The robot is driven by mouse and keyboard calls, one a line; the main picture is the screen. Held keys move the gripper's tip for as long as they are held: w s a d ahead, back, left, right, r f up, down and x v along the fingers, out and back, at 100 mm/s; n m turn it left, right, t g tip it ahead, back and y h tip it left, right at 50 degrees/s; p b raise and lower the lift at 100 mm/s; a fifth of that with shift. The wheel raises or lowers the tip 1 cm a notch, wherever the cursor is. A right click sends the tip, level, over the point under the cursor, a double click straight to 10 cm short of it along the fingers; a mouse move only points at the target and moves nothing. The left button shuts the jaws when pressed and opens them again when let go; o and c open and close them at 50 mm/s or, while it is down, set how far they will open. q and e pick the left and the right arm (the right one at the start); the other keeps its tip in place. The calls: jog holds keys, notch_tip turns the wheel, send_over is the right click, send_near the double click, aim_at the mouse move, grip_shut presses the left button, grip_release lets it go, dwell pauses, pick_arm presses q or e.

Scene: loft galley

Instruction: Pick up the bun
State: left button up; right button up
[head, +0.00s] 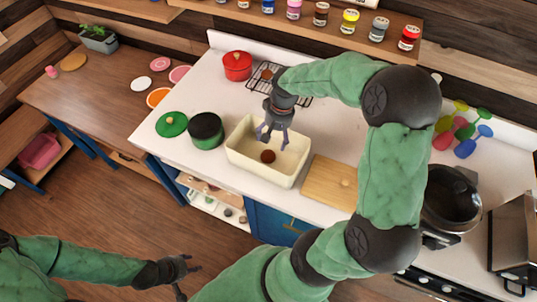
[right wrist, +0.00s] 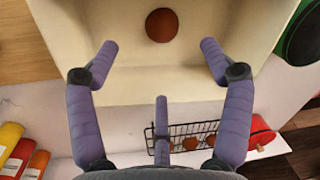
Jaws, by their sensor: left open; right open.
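A round brown bun (head: 268,156) lies on the floor of a cream rectangular tub (head: 238,160) on the white counter. In the right wrist view the bun (right wrist: 161,25) shows at the top middle, inside the tub (right wrist: 85,20). My right gripper (head: 273,138) points down over the tub, open and empty. In the right wrist view its fingers (right wrist: 160,50) are spread, with the bun beyond the tips and roughly centred between them. My left gripper (head: 188,282) is open and empty, over the wooden floor at lower left, away from the counter.
A dark green pot (head: 206,131) stands left of the tub, a cutting board (head: 329,184) right. Behind are a red pot (head: 237,66) and a wire rack (head: 254,83) with brown round items. A black pan (head: 450,200) is at far right.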

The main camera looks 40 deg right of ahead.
aim_at(269, 154)
jog(key=f, duration=0.4)
jog(key=w+f+b, duration=0.1)
jog(key=f, duration=0.2)
jog(key=a+f+b, duration=0.1)
jog(key=f, duration=0.3)
jog(key=shift+w+f, duration=0.15)
jog(key=shift+f, duration=0.2)
jog(key=c, duration=1.1)
